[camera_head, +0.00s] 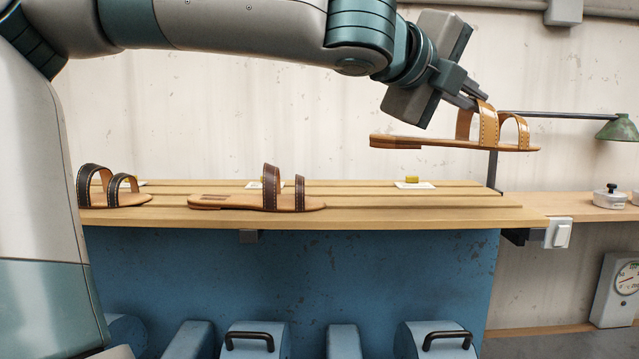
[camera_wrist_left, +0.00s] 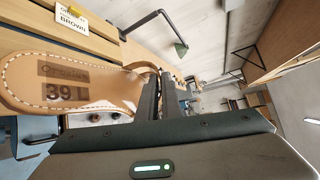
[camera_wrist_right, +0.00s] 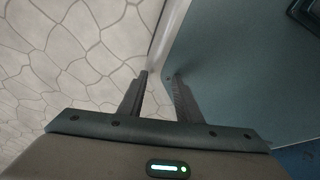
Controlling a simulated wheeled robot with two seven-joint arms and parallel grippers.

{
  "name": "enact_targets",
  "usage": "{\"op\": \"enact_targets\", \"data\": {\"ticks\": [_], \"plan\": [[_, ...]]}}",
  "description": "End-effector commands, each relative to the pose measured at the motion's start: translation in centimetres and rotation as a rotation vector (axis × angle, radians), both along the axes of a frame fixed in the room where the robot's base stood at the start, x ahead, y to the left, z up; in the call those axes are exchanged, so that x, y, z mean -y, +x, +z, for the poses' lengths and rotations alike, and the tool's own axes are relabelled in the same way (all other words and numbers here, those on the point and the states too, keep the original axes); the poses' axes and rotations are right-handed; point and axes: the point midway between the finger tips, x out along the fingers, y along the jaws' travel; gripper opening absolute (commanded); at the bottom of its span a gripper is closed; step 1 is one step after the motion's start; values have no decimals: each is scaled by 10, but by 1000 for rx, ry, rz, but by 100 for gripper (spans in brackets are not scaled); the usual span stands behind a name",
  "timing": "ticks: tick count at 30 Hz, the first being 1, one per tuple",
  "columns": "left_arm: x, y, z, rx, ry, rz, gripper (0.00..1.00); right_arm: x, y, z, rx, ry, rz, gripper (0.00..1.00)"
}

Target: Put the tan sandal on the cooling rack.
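The tan sandal (camera_head: 400,143) hangs in the air above the right part of a slatted wooden rack (camera_head: 420,203). My left gripper (camera_head: 474,103) is shut on its strap. In the left wrist view the sandal's insole (camera_wrist_left: 60,82), marked 39 L, faces the camera, and the fingers (camera_wrist_left: 166,88) close around the strap, partly hiding it. My right gripper (camera_wrist_right: 158,90) is open and empty over the floor, out of the head view.
Small cards with yellow pieces lie along the rack's back, one at the right (camera_head: 414,184). A green lamp (camera_head: 618,128) on a dark arm stands behind the sandal. A side shelf (camera_head: 590,208) holds small jars. The rack's right part is clear.

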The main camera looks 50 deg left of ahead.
Motion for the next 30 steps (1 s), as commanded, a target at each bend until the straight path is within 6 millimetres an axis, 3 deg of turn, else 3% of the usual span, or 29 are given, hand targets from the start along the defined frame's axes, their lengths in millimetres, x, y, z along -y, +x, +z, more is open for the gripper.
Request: {"op": "enact_targets", "data": {"ticks": [8, 16, 24, 30], "plan": [[-9, 6, -6, 0, -1, 0, 0, -1, -5, 0, -9, 0, -1, 31], [-47, 29, -32, -2, -5, 1, 0, 2, -13, 3, -28, -5, -3, 31], [-87, 53, -59, 0, -3, 1, 0, 10, -36, 7, -80, -20, -6, 31], [-99, 61, -69, 1, -1, 0, 0, 11, -32, 10, -72, -20, -7, 31]]}}
